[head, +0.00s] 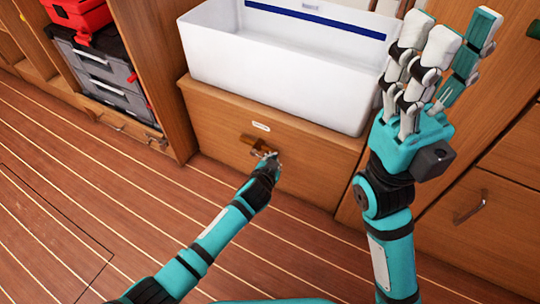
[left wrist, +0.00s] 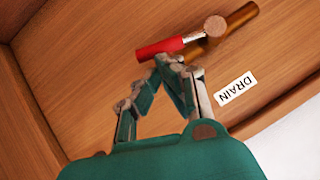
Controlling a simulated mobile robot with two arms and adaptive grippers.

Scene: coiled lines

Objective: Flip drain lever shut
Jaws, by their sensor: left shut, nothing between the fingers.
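The drain lever has a red grip (left wrist: 160,48) on a metal stem, joined at a round hub (left wrist: 215,26) in front of a brass pipe (left wrist: 240,16). In the left wrist view the grip points left from the hub, at an angle to the pipe. My left gripper (left wrist: 168,62) is shut and empty, its tips right beside the red grip; I cannot tell if they touch. In the head view my left gripper (head: 267,156) is at the brass fitting (head: 253,142) on the wooden front, and hides most of the lever. My right gripper (head: 440,50) is raised and open, away from the lever.
A white label reading DRAIN (left wrist: 236,87) is beside the valve. A white basin (head: 270,65) stands above the wooden panel. Drawers (head: 490,195) are at right; a grey case (head: 95,72) and red box (head: 78,14) sit on the left shelf. The plank floor is clear.

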